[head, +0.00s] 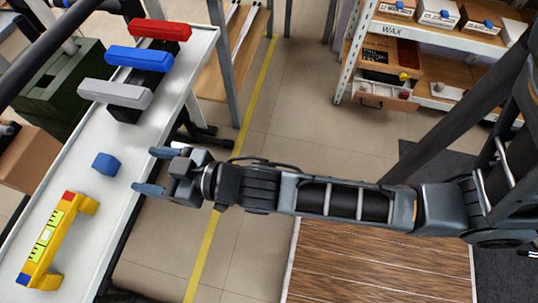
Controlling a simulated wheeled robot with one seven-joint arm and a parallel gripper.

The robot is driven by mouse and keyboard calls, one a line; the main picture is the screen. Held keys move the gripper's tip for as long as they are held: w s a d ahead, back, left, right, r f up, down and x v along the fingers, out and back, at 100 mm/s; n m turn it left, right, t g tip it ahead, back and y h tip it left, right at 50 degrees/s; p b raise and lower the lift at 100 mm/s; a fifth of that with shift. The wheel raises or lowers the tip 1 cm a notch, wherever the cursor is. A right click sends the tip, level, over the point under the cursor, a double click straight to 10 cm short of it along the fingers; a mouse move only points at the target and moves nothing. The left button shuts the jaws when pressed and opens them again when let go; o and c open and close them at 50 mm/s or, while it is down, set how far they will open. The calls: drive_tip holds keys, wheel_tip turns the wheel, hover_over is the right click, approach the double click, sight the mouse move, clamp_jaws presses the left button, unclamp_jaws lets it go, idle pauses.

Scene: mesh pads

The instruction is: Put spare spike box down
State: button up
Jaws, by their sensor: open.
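A small blue box (106,164) sits on the white bench top (130,200); it may be the spare spike box, but no label can be read on it. My gripper (152,172) is open and empty, with its two blue-tipped fingers pointing left. The fingertips are just right of the blue box, apart from it in the picture, over the bench's right edge. I cannot tell how high the gripper is above the bench.
A yellow level-like tool (47,240) lies at the bench's near end. Red (160,29), blue (139,57) and grey (115,94) bars rest on a black holder at the far end. A shelf (440,33) with labelled boxes stands upper right. Bench around the box is clear.

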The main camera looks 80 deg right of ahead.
drive_tip(key=s+d+r, duration=0.1)
drive_tip(key=s+r, duration=0.3)
drive_tip(key=s, duration=0.8)
drive_tip(key=s+d+r+g, duration=0.1)
drive_tip(key=s+r, duration=0.3)
drive_tip(key=s, duration=0.9)
drive_tip(key=shift+s+d, duration=0.2)
drive_tip(key=shift+s, duration=0.1)
drive_tip(key=shift+s+r, duration=0.35)
drive_tip(key=shift+r, duration=0.1)
